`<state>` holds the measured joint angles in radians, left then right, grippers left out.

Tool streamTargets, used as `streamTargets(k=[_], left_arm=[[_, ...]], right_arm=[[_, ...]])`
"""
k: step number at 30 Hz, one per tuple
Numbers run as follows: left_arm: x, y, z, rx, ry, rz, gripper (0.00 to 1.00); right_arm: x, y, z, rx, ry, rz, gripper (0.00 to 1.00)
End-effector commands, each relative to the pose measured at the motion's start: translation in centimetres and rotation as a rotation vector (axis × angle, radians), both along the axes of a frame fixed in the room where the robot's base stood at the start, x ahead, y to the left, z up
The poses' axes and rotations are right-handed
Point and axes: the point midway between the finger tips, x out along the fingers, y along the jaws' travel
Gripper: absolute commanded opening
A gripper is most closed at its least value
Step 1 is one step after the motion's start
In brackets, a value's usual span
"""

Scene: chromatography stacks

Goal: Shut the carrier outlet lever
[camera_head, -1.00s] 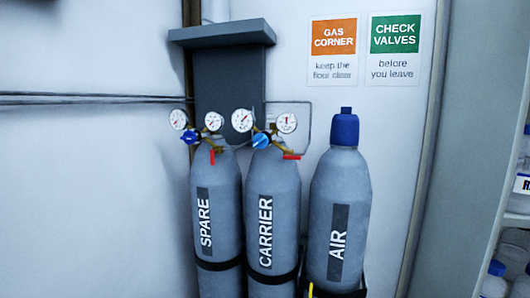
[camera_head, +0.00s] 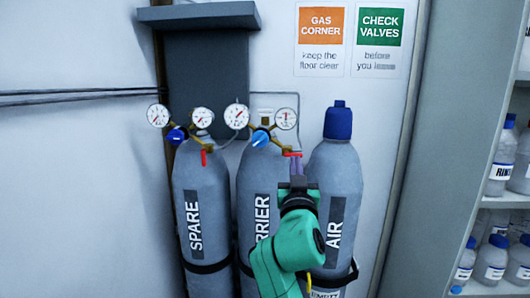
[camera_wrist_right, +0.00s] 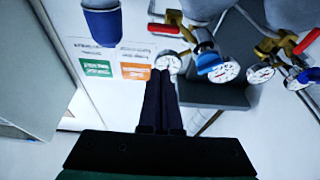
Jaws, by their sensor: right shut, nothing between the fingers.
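The carrier outlet lever (camera_head: 292,154) is a small red bar, roughly level, at the right end of the brass regulator on the CARRIER cylinder (camera_head: 252,190). It also shows in the right wrist view, red at the top centre (camera_wrist_right: 164,28). My right gripper (camera_head: 297,162) is shut and empty, its fingers pointing up just below the lever in the head view. In the right wrist view the closed fingers (camera_wrist_right: 160,75) show below the lever and in front of a gauge; I cannot tell whether they touch the lever. My arm hides part of the CARRIER label. My left gripper is not in view.
The SPARE cylinder (camera_head: 202,235) stands left, its red lever (camera_head: 204,157) hanging down. The AIR cylinder (camera_head: 345,180), with a blue cap (camera_head: 338,121), stands close on the right. A grey bracket (camera_head: 205,80) is behind. Shelves with bottles (camera_head: 495,170) are far right.

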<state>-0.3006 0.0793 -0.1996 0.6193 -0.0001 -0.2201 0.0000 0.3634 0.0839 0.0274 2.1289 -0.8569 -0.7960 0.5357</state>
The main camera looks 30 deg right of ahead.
Motion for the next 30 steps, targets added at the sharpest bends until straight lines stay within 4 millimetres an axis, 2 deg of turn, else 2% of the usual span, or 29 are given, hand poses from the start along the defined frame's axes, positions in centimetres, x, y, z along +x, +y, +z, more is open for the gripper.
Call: streamTargets(k=[3, 14, 28, 30], left_arm=[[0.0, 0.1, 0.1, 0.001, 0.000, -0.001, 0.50], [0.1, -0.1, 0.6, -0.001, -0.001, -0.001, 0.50], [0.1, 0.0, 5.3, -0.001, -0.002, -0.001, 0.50], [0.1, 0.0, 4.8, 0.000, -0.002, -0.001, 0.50]], right_arm=[[-0.9, -0.2, 1.1, 0.004, -0.030, -0.013, 0.00], [-0.2, -0.6, 1.4, 0.001, -0.025, -0.011, 0.00], [7.0, -6.1, 4.9, 0.001, -0.024, -0.013, 0.00], [6.9, -6.0, 2.5, 0.003, -0.018, -0.011, 0.00]])
